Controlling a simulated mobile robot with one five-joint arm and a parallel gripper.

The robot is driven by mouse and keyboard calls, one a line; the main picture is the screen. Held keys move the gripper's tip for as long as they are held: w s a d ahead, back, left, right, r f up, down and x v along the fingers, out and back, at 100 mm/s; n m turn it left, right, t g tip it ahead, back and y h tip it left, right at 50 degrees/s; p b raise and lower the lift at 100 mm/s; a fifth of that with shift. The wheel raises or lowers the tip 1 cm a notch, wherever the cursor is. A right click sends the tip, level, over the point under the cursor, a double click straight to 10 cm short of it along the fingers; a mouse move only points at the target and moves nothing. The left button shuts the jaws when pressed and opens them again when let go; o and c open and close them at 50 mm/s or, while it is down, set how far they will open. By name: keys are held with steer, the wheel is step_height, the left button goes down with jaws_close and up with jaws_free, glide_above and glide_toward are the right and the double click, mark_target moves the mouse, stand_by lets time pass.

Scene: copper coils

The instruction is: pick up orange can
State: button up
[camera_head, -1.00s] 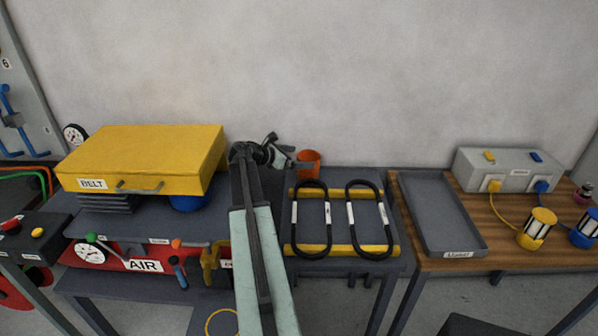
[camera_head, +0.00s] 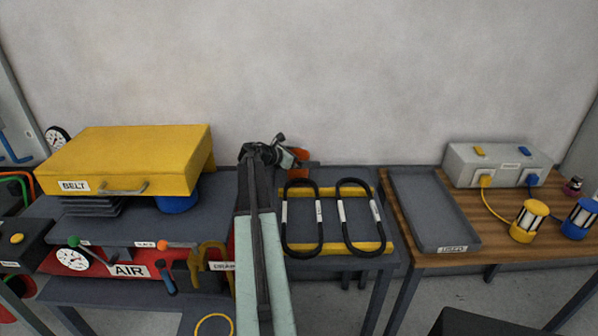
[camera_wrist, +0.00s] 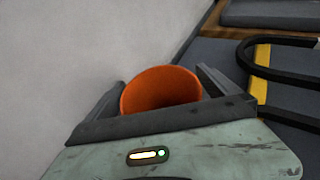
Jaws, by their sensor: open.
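The orange can (camera_head: 301,154) stands at the back of the dark table near the wall, partly hidden behind my gripper in the head view. In the wrist view the orange can (camera_wrist: 160,88) shows as an open round rim with its inside visible. My gripper (camera_head: 283,150) is right at the can. In the wrist view my gripper (camera_wrist: 158,95) is open, with one finger on each side of the can. The lower part of the can is hidden behind the gripper body, so I cannot tell whether the fingers touch it.
Two black loops (camera_head: 302,218) lie on yellow bars just right of my arm. A yellow BELT case (camera_head: 130,160) stands left. A grey tray (camera_head: 432,243) and a grey socket box (camera_head: 498,165) sit on the wooden table at right. The wall is close behind the can.

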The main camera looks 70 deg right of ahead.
steer(key=c, duration=1.5)
step_height(320, 180, up, 8)
steer(key=p, duration=0.8)
steer(key=s+a, duration=0.3)
steer(key=a, duration=0.6)
steer(key=s+a+f+b, duration=0.1)
steer(key=s+a, duration=0.3)
steer(key=a, duration=0.5)
steer(key=shift+a, duration=0.25)
